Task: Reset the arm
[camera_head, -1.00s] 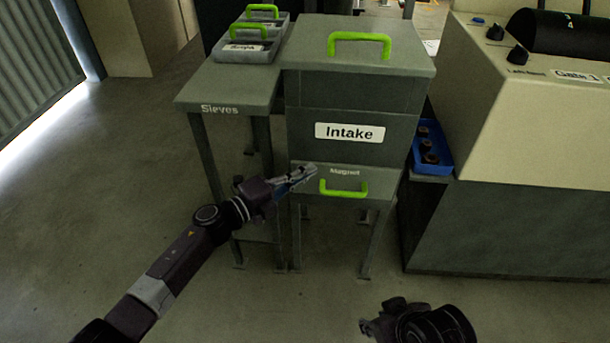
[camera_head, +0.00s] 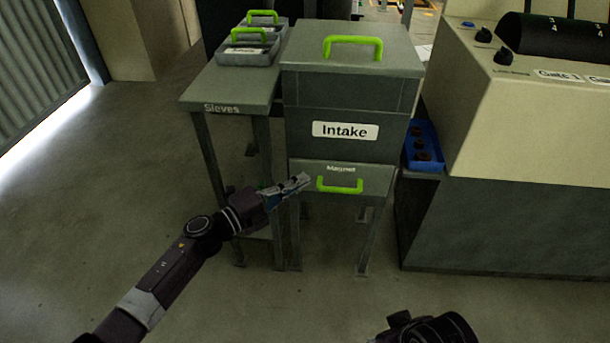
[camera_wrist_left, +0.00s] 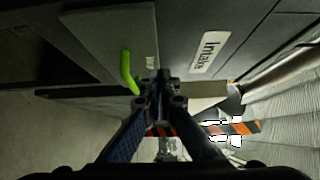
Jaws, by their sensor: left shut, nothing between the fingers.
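My left gripper (camera_head: 300,182) is shut and empty. In the head view it appears just left of the green handle (camera_head: 340,186) of the magnet drawer (camera_head: 376,183), below the Intake label. I cannot tell whether it touches the drawer front. In the left wrist view the shut fingers (camera_wrist_left: 160,80) point toward the grey cabinet, with the green handle (camera_wrist_left: 127,72) to their left. Only a dark part of my right arm shows at the bottom edge of the head view; its fingers are out of sight.
The grey Intake cabinet (camera_head: 310,98) has a green-handled lid. A Sieves table (camera_head: 200,92) stands to its left with grey trays (camera_head: 247,52). A blue bin (camera_head: 436,157) with dark round parts and a beige machine (camera_head: 540,130) are at right. The floor (camera_head: 90,220) at left is clear.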

